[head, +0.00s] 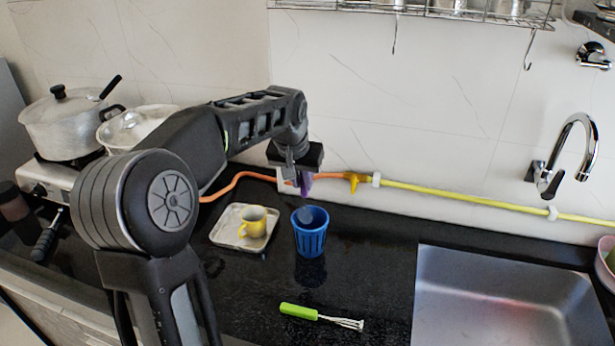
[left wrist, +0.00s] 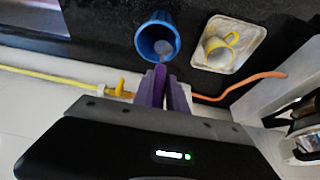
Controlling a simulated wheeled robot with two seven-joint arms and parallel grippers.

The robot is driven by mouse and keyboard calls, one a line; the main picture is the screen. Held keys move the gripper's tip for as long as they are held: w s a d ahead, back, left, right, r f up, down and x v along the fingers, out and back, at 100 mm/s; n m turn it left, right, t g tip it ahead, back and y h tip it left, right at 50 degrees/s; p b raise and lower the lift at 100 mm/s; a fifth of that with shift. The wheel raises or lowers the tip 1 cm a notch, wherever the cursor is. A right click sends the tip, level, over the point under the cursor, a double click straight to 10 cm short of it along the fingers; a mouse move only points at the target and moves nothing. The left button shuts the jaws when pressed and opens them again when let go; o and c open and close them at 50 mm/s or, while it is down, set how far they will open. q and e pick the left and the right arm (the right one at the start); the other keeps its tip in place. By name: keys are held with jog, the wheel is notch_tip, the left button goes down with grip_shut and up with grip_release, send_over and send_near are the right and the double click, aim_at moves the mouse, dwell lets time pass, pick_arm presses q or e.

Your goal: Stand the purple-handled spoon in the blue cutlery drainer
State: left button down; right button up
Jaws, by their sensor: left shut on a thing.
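The blue cutlery drainer (head: 310,238) stands upright on the dark counter; it also shows in the left wrist view (left wrist: 146,50). My left gripper (head: 297,180) is above the drainer, toward the wall, and is shut on the purple-handled spoon (head: 306,187). In the left wrist view the purple handle (left wrist: 158,82) points toward the drainer. The spoon's grey bowl (left wrist: 163,48) points down and overlaps the drainer's mouth in both views. I cannot tell how deep it is inside the rim. My right gripper is not in view.
A yellow cup (head: 252,222) sits on a pale square tray (head: 226,236) left of the drainer. A green-handled whisk (head: 299,311) lies in front. A metal sink (head: 490,290) is at right. An orange and yellow hose (head: 440,190) runs along the wall.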

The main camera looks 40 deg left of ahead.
aim_at(303, 197)
pick_arm(q)
jog(key=shift+f+b, duration=1.2)
jog(key=shift+f, duration=0.75)
jog(key=shift+a, duration=0.1)
jog(key=shift+w, duration=0.1)
jog(key=c, duration=1.3)
grip_release()
jog(key=shift+o, duration=0.2)
jog(key=v, duration=0.8)
jog(key=shift+w, duration=0.1)
